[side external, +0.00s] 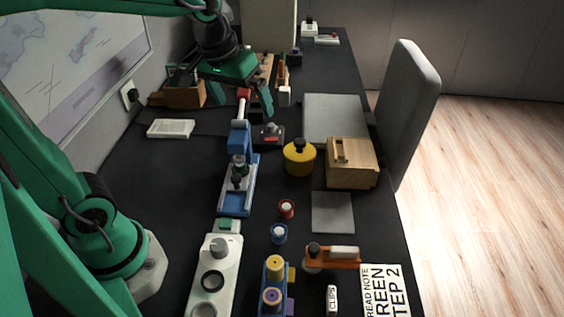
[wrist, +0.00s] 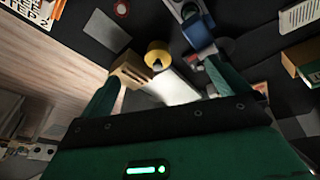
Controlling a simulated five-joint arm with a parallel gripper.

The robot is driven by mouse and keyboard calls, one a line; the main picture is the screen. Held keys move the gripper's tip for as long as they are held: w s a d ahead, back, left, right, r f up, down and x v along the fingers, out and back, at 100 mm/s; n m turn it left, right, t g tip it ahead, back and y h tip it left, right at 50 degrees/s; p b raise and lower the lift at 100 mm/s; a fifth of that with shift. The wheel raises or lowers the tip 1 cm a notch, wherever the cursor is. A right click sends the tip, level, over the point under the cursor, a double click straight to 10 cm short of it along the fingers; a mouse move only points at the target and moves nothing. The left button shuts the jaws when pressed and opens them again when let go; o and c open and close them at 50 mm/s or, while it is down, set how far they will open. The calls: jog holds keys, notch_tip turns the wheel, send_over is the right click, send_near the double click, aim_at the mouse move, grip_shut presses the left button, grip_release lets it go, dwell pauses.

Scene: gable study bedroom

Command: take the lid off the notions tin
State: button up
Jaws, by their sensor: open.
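The notions tin appears to be the round yellow tin (side external: 300,162) with a black knob on top, standing upright on the dark desk. Its lid looks seated, though the seam is too small to make out. The tin also shows in the wrist view (wrist: 158,52), ahead of my fingers and apart from them. My gripper (side external: 232,98) is open and empty, above the desk behind and left of the tin. In the wrist view my gripper's two green fingers (wrist: 160,88) are spread wide.
A wooden box (side external: 351,165) stands close to the tin's right. A blue press-like tool (side external: 237,185) stands to its left. A grey flat panel (side external: 335,117) lies behind. Small red and blue spools (side external: 286,208) and a grey square pad (side external: 332,212) lie in front.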

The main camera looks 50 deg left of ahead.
jog(key=w+f+n+g, duration=0.2)
jog(key=w+f+n, duration=0.15)
jog(key=w, duration=0.65)
jog(key=n+g, duration=0.1)
jog(key=n, duration=0.1)
send_over(300, 141)
jog(key=f, duration=0.8)
jog(key=shift+s, duration=0.35)
jog(key=shift+w+f, duration=0.4)
jog(key=shift+f, duration=0.25)
jog(key=shift+f, duration=0.1)
jog(key=shift+f, duration=3.8)
jog(key=c, duration=0.9)
